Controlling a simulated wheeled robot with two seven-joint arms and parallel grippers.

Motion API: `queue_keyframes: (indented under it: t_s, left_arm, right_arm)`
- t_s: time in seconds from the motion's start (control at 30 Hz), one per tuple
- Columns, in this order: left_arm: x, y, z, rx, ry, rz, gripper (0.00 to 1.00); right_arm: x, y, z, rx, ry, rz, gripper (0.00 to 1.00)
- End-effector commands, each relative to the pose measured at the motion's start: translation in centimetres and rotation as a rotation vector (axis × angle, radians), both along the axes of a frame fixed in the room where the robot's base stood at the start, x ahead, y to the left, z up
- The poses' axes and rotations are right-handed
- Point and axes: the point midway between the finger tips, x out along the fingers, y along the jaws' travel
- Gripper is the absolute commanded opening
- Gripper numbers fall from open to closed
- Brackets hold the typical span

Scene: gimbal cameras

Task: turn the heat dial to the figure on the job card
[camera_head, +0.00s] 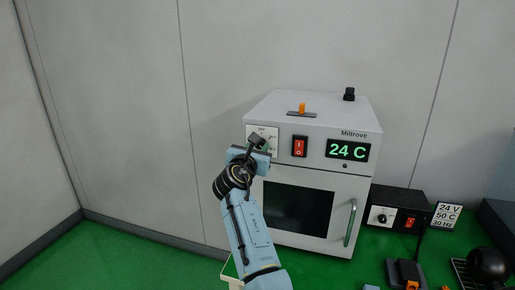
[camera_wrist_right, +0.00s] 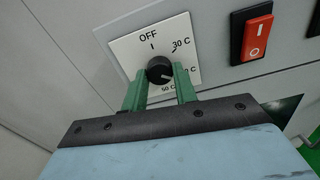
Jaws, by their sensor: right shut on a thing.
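The heat dial (camera_wrist_right: 159,68) is a black knob on a white scale plate (camera_wrist_right: 124,45) marked OFF, 30 C and, low down and partly hidden, 50 C. Its white mark points to the lower right. My right gripper (camera_wrist_right: 160,74) is shut on the dial, one green finger on each side; in the head view the gripper (camera_head: 260,146) covers most of it. The oven's green display (camera_head: 348,150) reads 24 C. The job card (camera_head: 446,215) at the right reads 24 V, 50 C, 30 Hz. My left gripper is out of view.
A red rocker switch (camera_wrist_right: 252,33) sits right of the dial. The white oven (camera_head: 352,182) has an orange lever (camera_head: 302,108) and a black knob (camera_head: 349,94) on top. A black box (camera_head: 381,197) with its own knob and switch stands right. Green table is clear at left.

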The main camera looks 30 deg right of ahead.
Motion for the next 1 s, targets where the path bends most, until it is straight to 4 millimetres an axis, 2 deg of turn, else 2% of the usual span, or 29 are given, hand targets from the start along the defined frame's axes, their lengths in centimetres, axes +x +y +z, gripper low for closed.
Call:
queue_keyframes:
  t_s: [0.37,1.0]
  left_arm:
    - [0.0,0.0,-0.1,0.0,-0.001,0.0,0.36]
    - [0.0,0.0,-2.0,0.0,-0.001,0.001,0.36]
  right_arm:
    - [0.0,0.1,-0.1,0.209,-0.243,0.0,0.06]
    - [0.1,0.1,-0.2,0.543,-0.631,0.0,0.06]
